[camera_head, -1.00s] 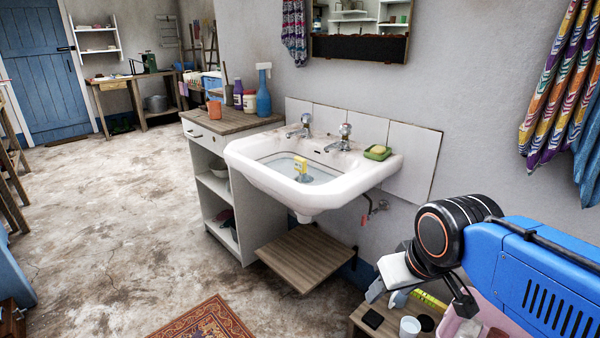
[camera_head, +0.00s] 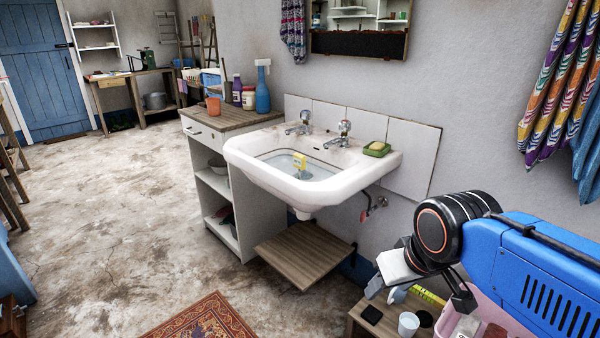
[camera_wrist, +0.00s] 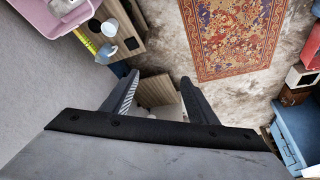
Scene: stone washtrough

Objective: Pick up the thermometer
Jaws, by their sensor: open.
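What looks like the thermometer (camera_head: 299,164), a small upright yellow piece, stands in the water of the white washbasin (camera_head: 345,181) in the head view. Its lower part is unclear through the water. My gripper (camera_wrist: 158,84) is open and empty in the wrist view, its two dark fingers apart above the floor area and a wooden board. In the head view my arm is at the lower right, well to the right of the basin. The thermometer does not show in the wrist view.
A green soap dish (camera_head: 377,149) sits on the basin's right rim, and taps (camera_head: 343,134) rise at its back. A cabinet (camera_head: 202,130) with bottles stands left. A wooden step (camera_head: 303,254) is below. A low table (camera_head: 366,318) with cups stands near my arm.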

